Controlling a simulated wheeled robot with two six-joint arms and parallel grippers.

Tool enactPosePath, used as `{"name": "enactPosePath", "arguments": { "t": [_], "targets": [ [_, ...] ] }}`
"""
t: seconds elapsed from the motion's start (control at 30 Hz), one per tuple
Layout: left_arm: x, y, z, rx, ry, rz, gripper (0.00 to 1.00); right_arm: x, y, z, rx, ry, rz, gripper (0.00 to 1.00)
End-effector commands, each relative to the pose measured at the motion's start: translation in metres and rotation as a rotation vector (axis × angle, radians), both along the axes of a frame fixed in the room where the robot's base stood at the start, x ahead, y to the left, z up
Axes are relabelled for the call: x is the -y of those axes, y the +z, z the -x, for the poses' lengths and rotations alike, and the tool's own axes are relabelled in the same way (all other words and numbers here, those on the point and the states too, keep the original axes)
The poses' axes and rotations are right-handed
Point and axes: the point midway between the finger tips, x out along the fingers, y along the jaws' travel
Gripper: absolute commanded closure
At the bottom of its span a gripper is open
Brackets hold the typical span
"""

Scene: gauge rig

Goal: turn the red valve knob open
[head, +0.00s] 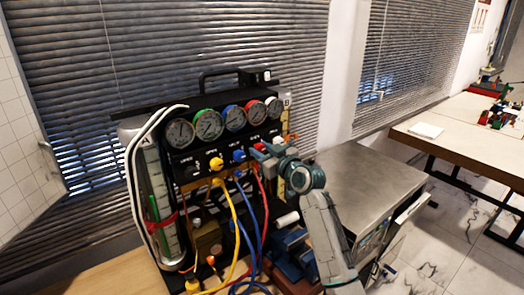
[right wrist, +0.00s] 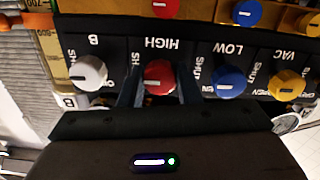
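The red valve knob (right wrist: 160,77) is on a black panel below the word HIGH, which reads upside down in the right wrist view. Its pale mark lies sideways, toward the partly covered SHUT label on the picture's left. My right gripper (right wrist: 159,88) has a dark finger on each side of the knob. The fingers look spread around it; contact is hard to judge. In the head view my right gripper (head: 268,150) is at the right end of the knob row and hides most of the red knob. My left gripper is not in view.
A white knob (right wrist: 88,73), blue knob (right wrist: 225,82) and yellow knob (right wrist: 286,84) flank the red one closely. Round gauges (head: 208,125) sit above. Yellow (head: 237,230), blue and red hoses hang below. A metal-topped cabinet (head: 365,175) stands to the right.

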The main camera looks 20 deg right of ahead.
Motion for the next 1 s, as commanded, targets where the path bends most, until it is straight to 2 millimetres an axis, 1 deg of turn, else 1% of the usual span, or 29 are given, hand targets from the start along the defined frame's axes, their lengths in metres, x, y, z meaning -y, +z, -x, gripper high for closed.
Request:
{"name": "enactPosePath", "arguments": {
  "t": [0.2, 0.37, 0.47, 0.67, 0.8, 1.0],
  "targets": [
    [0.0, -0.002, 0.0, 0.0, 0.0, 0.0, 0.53, 0.0, -0.001, 0.0, 0.002, 0.0, 0.005, 0.92],
    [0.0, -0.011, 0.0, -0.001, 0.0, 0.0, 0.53, 0.0, -0.003, 0.0, 0.013, 0.001, 0.037, 0.92],
    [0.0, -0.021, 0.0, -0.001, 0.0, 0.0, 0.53, 0.0, -0.005, 0.0, 0.029, 0.001, 0.078, 0.92],
    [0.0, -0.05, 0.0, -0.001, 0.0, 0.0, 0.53, 0.0, -0.007, 0.0, 0.079, 0.0, 0.212, 0.92],
    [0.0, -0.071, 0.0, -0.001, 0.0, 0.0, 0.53, 0.0, -0.008, 0.0, 0.123, 0.0, 0.334, 0.92],
    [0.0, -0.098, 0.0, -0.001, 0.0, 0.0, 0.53, 0.0, -0.006, 0.0, 0.188, -0.001, 0.513, 0.92]
  ]
}}
